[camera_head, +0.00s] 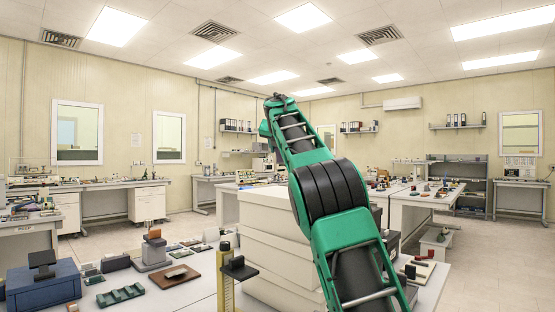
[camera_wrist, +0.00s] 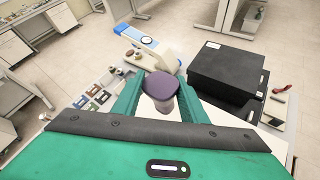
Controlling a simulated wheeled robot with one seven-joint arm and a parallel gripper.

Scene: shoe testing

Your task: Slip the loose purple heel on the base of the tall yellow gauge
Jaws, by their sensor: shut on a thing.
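A purple heel (camera_wrist: 161,84) with a dark flat top sits between the two green fingers of my gripper (camera_wrist: 160,96) in the wrist view. The fingers are shut on it from both sides, and its lower part is paler. The tall yellow gauge (camera_head: 227,284) stands upright at the near edge of the white table in the head view. A black arm (camera_head: 241,268) sticks out to the right from it. Its base is cut off by the bottom of the picture. I cannot make out the gauge in the wrist view.
A large black box (camera_wrist: 228,70) stands right of the heel in the wrist view. A blue and white device (camera_wrist: 136,36) lies beyond it. In the head view, a blue box (camera_head: 42,284), a brown board (camera_head: 180,275) and a green tray (camera_head: 120,294) crowd the table's left.

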